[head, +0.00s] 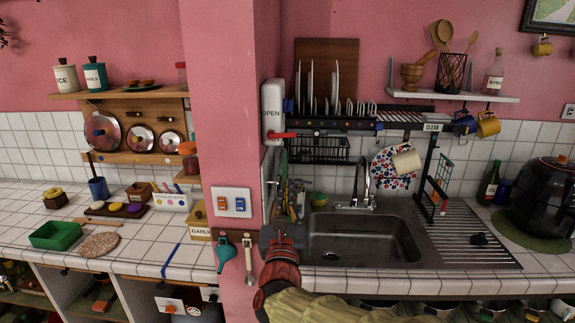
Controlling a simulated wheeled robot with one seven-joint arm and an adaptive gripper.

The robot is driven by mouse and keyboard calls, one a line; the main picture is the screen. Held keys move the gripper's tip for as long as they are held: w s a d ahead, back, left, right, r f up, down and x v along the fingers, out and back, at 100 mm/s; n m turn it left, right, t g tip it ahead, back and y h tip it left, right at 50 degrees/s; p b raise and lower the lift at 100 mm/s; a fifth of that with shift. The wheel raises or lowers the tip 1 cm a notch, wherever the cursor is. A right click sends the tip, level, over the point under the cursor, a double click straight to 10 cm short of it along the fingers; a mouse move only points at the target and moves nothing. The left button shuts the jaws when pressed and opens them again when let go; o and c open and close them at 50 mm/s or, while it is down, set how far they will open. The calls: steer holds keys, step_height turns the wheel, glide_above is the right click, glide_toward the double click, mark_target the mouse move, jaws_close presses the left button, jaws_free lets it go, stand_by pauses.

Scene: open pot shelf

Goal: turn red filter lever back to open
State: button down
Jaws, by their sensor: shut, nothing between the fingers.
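A white upright filter body (272,95) with the word OPEN on it hangs on the right edge of the pink pillar. Its red lever (284,135) sticks out to the right near the lower end of the body and lies about level. My gripper (279,232), dark grey behind a red wrist, is shut and empty. It is well below the lever, in front of the pillar's right edge and the left side of the sink, apart from the lever.
A dish rack with plates (320,124) stands right of the filter. Below are the faucet (366,180) and steel sink (345,262). Bottles and brushes (290,195) crowd the sink's left corner. A teal scoop (224,254) hangs left of my gripper.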

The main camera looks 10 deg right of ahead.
mark_target(282, 135)
steer(key=w+d+r, duration=0.2)
steer(key=w+r, duration=0.4)
steer(key=w, duration=0.3)
steer(key=shift+d+r, duration=0.15)
steer(key=shift+r, duration=0.05)
